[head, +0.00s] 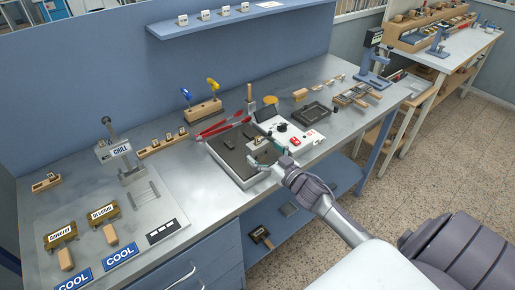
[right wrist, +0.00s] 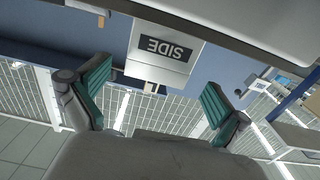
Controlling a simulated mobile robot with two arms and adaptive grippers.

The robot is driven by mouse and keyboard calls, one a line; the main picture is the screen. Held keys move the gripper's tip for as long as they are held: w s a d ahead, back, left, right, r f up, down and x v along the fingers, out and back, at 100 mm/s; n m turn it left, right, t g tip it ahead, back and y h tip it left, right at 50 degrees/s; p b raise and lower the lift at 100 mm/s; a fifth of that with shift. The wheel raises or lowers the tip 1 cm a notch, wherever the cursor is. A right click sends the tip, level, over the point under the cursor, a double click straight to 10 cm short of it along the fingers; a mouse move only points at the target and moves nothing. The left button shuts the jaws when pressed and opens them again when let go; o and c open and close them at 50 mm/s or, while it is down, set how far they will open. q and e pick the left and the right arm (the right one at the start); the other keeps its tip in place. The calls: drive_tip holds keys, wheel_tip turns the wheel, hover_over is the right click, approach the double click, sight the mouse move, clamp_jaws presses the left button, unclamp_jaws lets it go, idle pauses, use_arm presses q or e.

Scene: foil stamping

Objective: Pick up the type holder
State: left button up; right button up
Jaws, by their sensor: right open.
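Two brown type holders with wooden handles and white labels lie at the front left of the bench in the head view, one at the far left (head: 60,236) and one beside it (head: 103,213). A similar dark, labelled one (head: 260,234) is on the lower shelf. I cannot tell which is meant. My right gripper (head: 268,156) is open above the front of the white-and-black heating unit (head: 222,150), with a small brass piece (head: 256,141) close by. In the right wrist view its teal fingers (right wrist: 157,80) stand wide apart with nothing gripped. My left gripper is out of view.
A grey stamping stand (head: 125,160) and blue COOL signs (head: 120,256) are at left.

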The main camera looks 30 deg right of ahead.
sight(261, 148)
drive_tip(key=w, duration=0.3)
drive_tip(key=shift+w+f, duration=0.1)
drive_tip(key=shift+w, duration=0.3)
drive_tip(key=shift+s, duration=0.1)
drive_tip(key=shift+c, duration=1.2)
drive_tip(key=c, duration=1.4)
